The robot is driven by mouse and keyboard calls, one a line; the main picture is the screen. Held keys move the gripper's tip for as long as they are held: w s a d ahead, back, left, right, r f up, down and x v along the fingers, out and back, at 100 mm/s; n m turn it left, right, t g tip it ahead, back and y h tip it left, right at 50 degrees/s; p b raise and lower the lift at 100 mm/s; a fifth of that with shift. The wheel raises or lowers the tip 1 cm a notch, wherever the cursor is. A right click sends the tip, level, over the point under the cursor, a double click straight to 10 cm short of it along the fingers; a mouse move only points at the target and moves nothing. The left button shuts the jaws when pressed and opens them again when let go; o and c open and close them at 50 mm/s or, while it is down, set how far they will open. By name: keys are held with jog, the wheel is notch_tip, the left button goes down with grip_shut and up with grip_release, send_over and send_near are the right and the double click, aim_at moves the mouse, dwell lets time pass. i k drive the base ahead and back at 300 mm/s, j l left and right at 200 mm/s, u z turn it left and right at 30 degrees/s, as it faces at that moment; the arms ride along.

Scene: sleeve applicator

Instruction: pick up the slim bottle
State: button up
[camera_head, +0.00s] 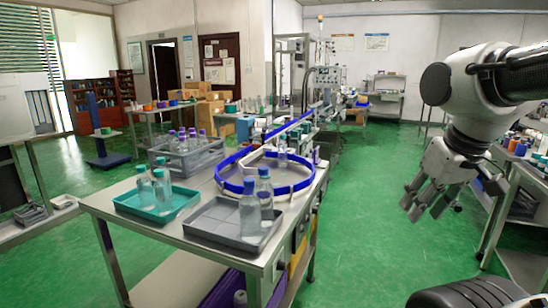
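Two clear bottles with blue-teal caps stand in the grey tray (200,229) at the table's front: a front bottle (250,218) and a narrower-looking one (266,196) just behind it, overlapping it. Two more clear bottles, a left one (144,186) and a right one (162,190), stand in the teal tray (128,205) to the left. I cannot tell for sure which bottle is the slim one. My gripper (425,214) hangs at the right over the green floor, well away from the table. Its fingers are apart and nothing is between them.
A blue-railed ring conveyor (225,183) lies behind the grey tray, with a straight belt running back. A grey crate (200,160) holds several purple-capped bottles. Another table (520,172) stands at the right. Green floor (365,240) is clear between the tables.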

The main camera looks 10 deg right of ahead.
aim_at(283, 146)
jog(key=u, duration=1.9)
jog(key=l+u, duration=0.15)
jog(key=l, duration=0.35)
jog(key=k+l+u, duration=0.15)
jog(key=l, duration=0.35)
jog(key=l+u, duration=0.1)
jog(key=l, duration=0.4)
jog(key=k+l+u, duration=0.15)
jog(key=l, duration=0.3)
jog(key=k+l, duration=0.1)
jog(key=l, duration=0.4)
jog(key=k+l, duration=0.1)
jog(key=l, duration=0.45)
jog(key=k+l, duration=0.15)
jog(key=l, duration=0.35)
jog(key=k+l, duration=0.1)
jog(key=l, duration=0.45)
jog(key=k+l, duration=0.1)
jog(key=l, duration=0.4)
jog(key=k+l, duration=0.1)
jog(key=l, duration=0.45)
jog(key=k+l, duration=0.15)
jog(key=l, duration=0.35)
